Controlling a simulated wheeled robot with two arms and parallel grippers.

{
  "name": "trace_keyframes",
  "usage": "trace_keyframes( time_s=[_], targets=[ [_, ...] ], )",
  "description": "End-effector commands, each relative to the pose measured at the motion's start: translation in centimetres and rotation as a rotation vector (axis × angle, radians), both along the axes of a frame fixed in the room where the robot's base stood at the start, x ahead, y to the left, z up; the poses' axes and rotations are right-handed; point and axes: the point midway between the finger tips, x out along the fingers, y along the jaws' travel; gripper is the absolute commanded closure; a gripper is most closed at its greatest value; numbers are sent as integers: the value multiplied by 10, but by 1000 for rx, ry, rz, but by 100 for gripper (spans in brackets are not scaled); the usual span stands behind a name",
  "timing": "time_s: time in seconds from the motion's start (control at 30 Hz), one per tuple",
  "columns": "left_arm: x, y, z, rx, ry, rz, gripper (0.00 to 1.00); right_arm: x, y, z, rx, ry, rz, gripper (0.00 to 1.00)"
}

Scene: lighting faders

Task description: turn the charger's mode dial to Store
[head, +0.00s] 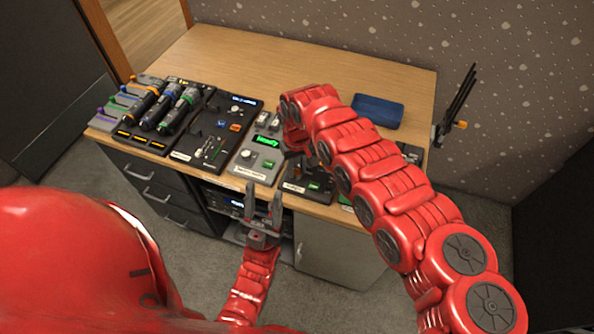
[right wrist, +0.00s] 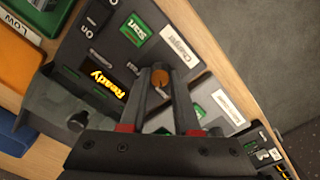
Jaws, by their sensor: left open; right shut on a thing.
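The charger (right wrist: 120,30) is a dark panel in the right wrist view with a "Charger" label, a green Start button (right wrist: 138,30) and a display (right wrist: 103,82) reading "Ready" in yellow. Its mode dial (right wrist: 160,79) shows as a small brown-orange round top between the fingertips of my right gripper (right wrist: 161,76), which is shut on it. The dial's setting marks are hidden or too small to read. My left gripper (head: 264,204) is open and empty before the table's front edge.
A grey device (head: 255,160) with a green display stands left of the charger. Further left are a dark panel (head: 218,135) and a row of flashlight-like tools (head: 160,105). A blue tray (head: 377,111) lies behind; the back of the table is clear.

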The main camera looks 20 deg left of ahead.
Motion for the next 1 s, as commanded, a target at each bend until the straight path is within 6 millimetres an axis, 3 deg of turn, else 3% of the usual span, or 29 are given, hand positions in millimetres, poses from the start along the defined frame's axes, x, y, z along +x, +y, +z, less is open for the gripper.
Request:
trace_keyframes(
  time_s=[0.73,0.77,0.9,1.0],
  targets=[
    [0,0,-7,0,0,0,50,1,1,1,2,-4,85,100],
    [0,0,-7,0,0,0,50,1,0,1,2,-4,85,64],
    [0,0,-7,0,0,0,50,1,0,1,1,-3,84,40],
    [0,0,-7,0,0,0,50,1,0,1,1,-1,84,40]
  ],
)
